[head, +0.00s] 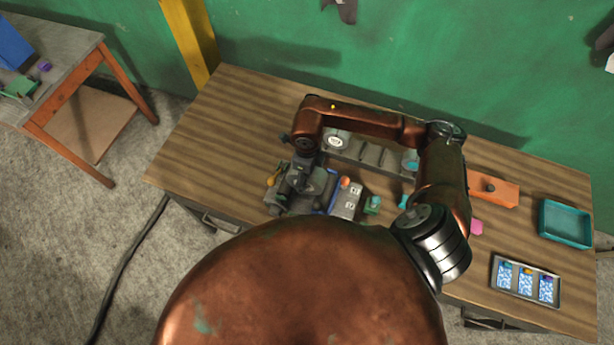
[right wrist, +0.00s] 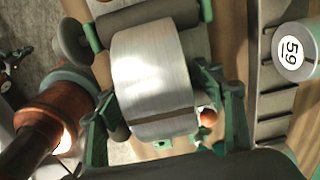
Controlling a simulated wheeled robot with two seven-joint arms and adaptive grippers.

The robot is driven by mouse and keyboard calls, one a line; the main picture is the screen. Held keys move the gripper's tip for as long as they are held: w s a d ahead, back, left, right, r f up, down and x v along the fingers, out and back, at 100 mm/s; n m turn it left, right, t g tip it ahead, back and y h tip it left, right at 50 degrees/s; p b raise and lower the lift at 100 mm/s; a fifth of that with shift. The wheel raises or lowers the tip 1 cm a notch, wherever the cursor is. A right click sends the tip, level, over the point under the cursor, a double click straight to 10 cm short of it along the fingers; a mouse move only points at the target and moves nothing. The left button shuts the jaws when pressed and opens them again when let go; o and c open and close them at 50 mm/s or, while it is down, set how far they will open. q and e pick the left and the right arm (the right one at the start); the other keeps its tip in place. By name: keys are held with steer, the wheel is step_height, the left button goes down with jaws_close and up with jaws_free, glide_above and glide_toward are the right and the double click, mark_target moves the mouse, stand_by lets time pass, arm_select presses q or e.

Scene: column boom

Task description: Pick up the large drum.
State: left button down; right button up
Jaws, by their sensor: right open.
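The large drum is a pale metallic cylinder (right wrist: 152,75) with a dark line across it, filling the middle of the right wrist view. In the head view the grey drum (head: 316,181) sits on a dark stand at the table's front edge, partly hidden by my right arm. My right gripper (right wrist: 157,100) is open, with its green fingers on either side of the drum. A gap shows beside parts of the drum; I cannot tell whether either finger touches it. My left gripper is in neither view.
A grey slotted rack (head: 370,155) with a white-labelled round piece marked 59 (right wrist: 292,52) stands behind. An orange ball (head: 345,182) and small blocks are close on the right. A teal tray (head: 541,228) and card tray (head: 496,275) lie farther right. The table's left part is clear.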

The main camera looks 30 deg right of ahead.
steer(key=shift+c, duration=0.3)
steer(key=c, duration=1.6)
